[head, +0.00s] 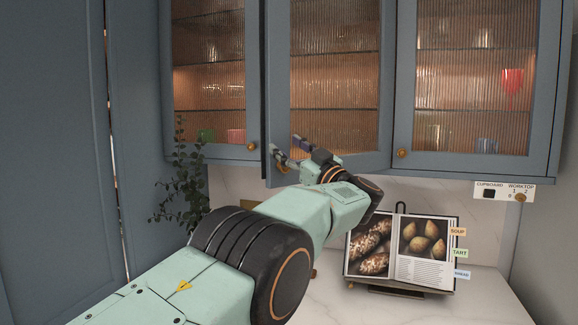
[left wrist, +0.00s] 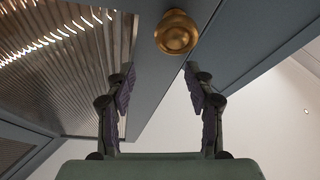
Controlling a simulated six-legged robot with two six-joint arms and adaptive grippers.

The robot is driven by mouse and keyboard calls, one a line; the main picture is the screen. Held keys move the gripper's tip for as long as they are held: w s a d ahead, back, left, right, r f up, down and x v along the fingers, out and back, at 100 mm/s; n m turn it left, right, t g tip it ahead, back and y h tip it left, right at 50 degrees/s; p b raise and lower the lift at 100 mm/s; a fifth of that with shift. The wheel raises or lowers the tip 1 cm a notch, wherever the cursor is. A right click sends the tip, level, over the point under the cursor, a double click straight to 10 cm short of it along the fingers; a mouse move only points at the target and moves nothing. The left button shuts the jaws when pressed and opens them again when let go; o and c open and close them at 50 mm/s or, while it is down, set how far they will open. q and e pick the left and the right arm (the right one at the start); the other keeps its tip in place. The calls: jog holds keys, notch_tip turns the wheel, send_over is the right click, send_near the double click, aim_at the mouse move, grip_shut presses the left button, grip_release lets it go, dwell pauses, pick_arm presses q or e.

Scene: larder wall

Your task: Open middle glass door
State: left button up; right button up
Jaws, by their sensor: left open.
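The middle glass door (head: 325,60) has a blue-grey frame and ribbed glass. It stands slightly ajar, its left edge swung out in front of the left door's frame. My left gripper (head: 287,147) is at the lower left corner of this door, open and empty. In the left wrist view, a round brass knob (left wrist: 177,32) on the door frame lies just past the open fingertips (left wrist: 160,72), nearer the right finger; no grip on it shows. My right gripper is not in view.
The left glass door (head: 208,60) and right glass door (head: 475,70) look shut. Below are a plant (head: 185,190), a cookbook on a stand (head: 400,245) and a switch panel (head: 503,191). A tall blue panel (head: 55,150) stands at left.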

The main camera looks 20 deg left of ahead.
aim_at(279, 119)
pick_arm(q)
notch_tip(279, 119, up, 4)
jog(key=shift+s+r, duration=0.1)
jog(key=shift+s, duration=0.05)
jog(key=shift+w+r, duration=0.2)
jog(key=shift+r, duration=0.2)
jog(key=shift+s+r, duration=0.1)
